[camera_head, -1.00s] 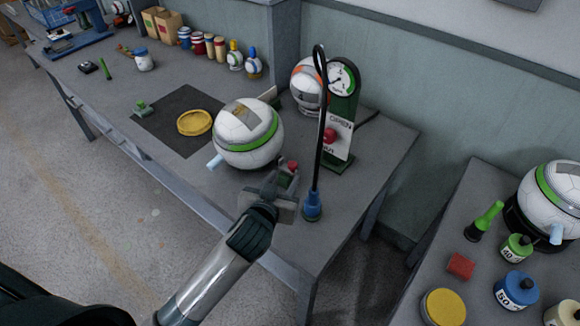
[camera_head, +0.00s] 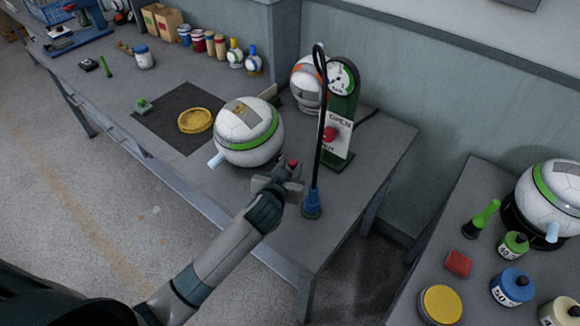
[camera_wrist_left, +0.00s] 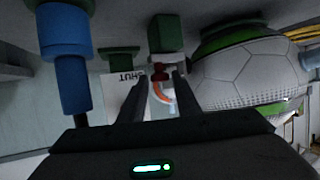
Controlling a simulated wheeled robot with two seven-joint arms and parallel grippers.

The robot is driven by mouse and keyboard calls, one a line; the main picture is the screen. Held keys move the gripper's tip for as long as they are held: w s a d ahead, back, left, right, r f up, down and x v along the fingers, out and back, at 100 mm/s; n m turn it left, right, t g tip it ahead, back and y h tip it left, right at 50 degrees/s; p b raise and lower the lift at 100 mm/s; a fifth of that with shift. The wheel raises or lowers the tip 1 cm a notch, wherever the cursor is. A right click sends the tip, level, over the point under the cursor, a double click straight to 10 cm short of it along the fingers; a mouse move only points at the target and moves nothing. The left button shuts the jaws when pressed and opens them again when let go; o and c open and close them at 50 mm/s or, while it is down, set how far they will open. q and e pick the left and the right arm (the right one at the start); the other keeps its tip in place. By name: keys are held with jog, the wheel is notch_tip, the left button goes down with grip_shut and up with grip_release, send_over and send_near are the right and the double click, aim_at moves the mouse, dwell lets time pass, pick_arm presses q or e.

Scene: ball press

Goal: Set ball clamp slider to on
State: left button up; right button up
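A small red knob (camera_head: 292,163) stands beside the white ball with a green band (camera_head: 248,132) on the workbench. In the left wrist view, the red knob (camera_wrist_left: 160,74) sits on a green block (camera_wrist_left: 166,34), near the tips of the fingers. My left gripper (camera_head: 286,172) is at the knob, its fingers apart on either side of it. In the left wrist view, the left gripper (camera_wrist_left: 155,90) shows a gap between its fingers. Contact with the knob cannot be told. The gripper hides part of the knob's base. My right gripper is not in view.
A blue-based pump with a black hose (camera_head: 312,203) stands close right of the gripper. A yellow disc (camera_head: 195,120) lies left of the ball. The bench's front edge is near the arm.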

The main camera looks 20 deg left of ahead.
pick_arm(q)
grip_shut()
jog(key=shift+w+a+r+p, duration=0.1)
jog(key=shift+a+r+p, duration=0.05)
jog(key=shift+a+p, duration=0.2)
jog(key=shift+w+a, duration=0.1)
jog(key=shift+a, duration=0.05)
jog(key=shift+o, duration=2)
grip_release()
